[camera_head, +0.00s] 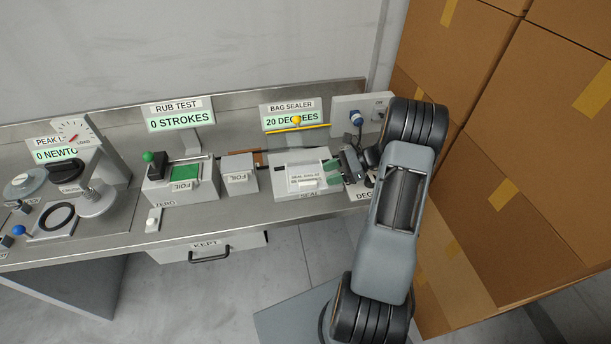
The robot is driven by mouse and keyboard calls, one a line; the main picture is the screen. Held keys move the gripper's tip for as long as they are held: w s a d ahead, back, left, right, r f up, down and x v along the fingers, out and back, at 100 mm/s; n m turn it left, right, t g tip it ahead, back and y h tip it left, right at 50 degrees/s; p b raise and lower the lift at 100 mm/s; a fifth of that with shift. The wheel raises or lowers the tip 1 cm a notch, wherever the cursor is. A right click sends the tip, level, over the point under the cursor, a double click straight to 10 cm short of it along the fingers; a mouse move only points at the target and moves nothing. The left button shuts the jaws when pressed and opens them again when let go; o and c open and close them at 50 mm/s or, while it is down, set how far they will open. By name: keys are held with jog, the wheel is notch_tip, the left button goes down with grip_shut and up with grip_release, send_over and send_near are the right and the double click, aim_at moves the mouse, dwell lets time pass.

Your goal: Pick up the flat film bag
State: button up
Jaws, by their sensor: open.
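A pale flat rectangle with small print (303,172) lies on the white bag sealer block (284,188). I cannot tell whether it is the flat film bag or a card; no other film bag is clear. My gripper (338,167) is at the right end of the sealer, pointing left, just right of the pale rectangle. It is open, and I see nothing held in it. Its fingers are small and partly merge with the green and white parts beside them. My arm hides the bench's right end.
The sealer's yellow bar with a yellow knob (297,124) is above the block, before a sign reading 20 degrees. A blue knob (356,118) is behind my gripper. The rub test unit (178,182) stands left. Stacked cardboard boxes (510,130) fill the right side.

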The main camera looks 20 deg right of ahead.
aim_at(310, 182)
jog(key=shift+s+p+x, duration=0.15)
jog(key=shift+p+x, duration=0.35)
jog(key=shift+x, duration=1.1)
jog(key=shift+s+p+x, duration=0.15)
jog(key=shift+p+x, duration=0.35)
jog(key=shift+x, duration=1.1)
jog(key=shift+a, duration=0.1)
jog(key=shift+c, duration=0.5)
grip_shut()
